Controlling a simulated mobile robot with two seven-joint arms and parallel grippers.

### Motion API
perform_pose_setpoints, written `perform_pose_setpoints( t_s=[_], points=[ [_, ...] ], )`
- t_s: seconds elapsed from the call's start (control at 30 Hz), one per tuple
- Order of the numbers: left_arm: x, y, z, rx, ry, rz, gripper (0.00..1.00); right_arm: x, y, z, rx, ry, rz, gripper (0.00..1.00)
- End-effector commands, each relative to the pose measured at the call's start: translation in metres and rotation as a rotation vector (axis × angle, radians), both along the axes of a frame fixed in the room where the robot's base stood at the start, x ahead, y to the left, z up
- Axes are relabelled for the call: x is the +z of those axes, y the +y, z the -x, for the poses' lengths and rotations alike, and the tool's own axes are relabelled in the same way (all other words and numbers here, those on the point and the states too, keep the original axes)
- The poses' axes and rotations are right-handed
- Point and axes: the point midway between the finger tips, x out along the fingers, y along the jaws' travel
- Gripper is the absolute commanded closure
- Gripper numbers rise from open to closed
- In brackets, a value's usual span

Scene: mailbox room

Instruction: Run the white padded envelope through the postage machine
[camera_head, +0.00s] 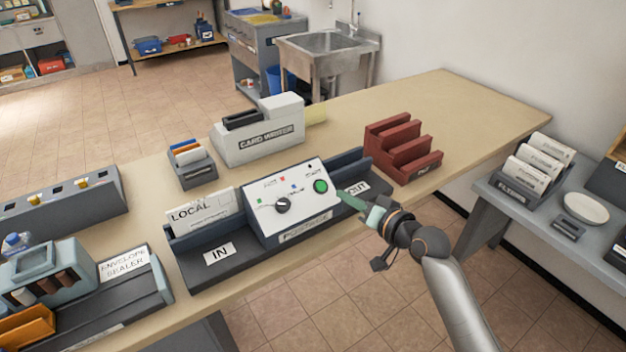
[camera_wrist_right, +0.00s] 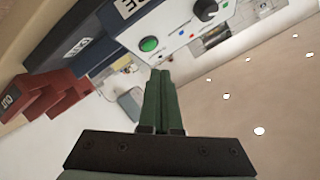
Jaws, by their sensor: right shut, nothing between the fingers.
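The postage machine (camera_head: 293,207) is a white and dark box with a sloped panel, a black knob and a green button (camera_head: 320,186). My right gripper (camera_head: 350,198) is shut and empty, just right of the green button. In the right wrist view its green fingers (camera_wrist_right: 160,95) are together and point toward the button (camera_wrist_right: 149,44), with a gap visible between. My left gripper is not in view.
A card writer (camera_head: 258,135) and a small card holder (camera_head: 192,165) stand behind the machine. A red rack (camera_head: 403,150) is close to the OUT tray. The envelope sealer (camera_head: 120,285) is at front left. The table (camera_head: 470,100) is clear at far right.

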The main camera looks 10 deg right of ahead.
Motion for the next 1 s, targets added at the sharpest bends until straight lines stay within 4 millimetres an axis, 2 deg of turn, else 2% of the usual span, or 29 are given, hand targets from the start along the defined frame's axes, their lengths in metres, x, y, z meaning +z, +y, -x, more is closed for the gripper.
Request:
perform_pose_setpoints(
  t_s=[0.03, 0.13, 0.33, 0.73, 0.87, 1.0],
  points=[
    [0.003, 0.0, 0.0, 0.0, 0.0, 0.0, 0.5, 0.016, -0.001, -0.007, 0.003, -0.014, -0.021, 1.0],
    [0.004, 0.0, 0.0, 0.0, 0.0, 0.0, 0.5, 0.036, -0.001, -0.015, 0.012, -0.031, -0.055, 1.0],
    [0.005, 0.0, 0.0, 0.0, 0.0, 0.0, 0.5, 0.051, -0.001, -0.02, 0.019, -0.043, -0.082, 1.0],
    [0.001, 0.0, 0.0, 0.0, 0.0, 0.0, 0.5, 0.046, 0.0, -0.022, 0.019, -0.043, -0.082, 1.0],
    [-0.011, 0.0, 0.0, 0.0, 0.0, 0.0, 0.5, 0.035, 0.002, -0.028, 0.019, -0.043, -0.083, 1.0],
    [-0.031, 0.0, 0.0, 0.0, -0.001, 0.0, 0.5, 0.017, 0.006, -0.037, 0.019, -0.044, -0.084, 1.0]
  ],
)
